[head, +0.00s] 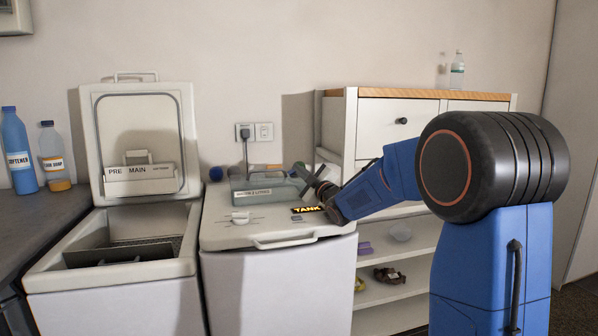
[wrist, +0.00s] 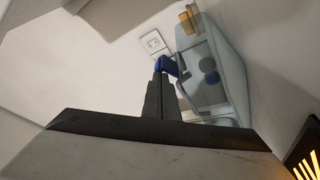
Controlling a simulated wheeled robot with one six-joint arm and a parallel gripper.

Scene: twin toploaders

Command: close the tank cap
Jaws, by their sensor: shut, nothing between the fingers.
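A grey-green see-through tank (head: 262,190) marked with litres lies on the closed lid of the right toploader. In the wrist view the tank (wrist: 226,75) is right of my fingers, with dark blue round shapes showing on or through it. My gripper (head: 310,178) is at the tank's right end in the head view. Its dark fingers (wrist: 160,88) are shut with nothing between them. A blue piece (wrist: 168,66), which looks like the cap, shows right by the fingertips; I cannot tell whether they touch it. A blue round thing (head: 215,173) also shows left of the tank.
The left toploader's lid (head: 139,118) stands open. A plug and socket (head: 245,133) are on the wall behind the tank. A white shelf unit (head: 343,150) stands at the right, and bottles (head: 18,150) stand at the far left.

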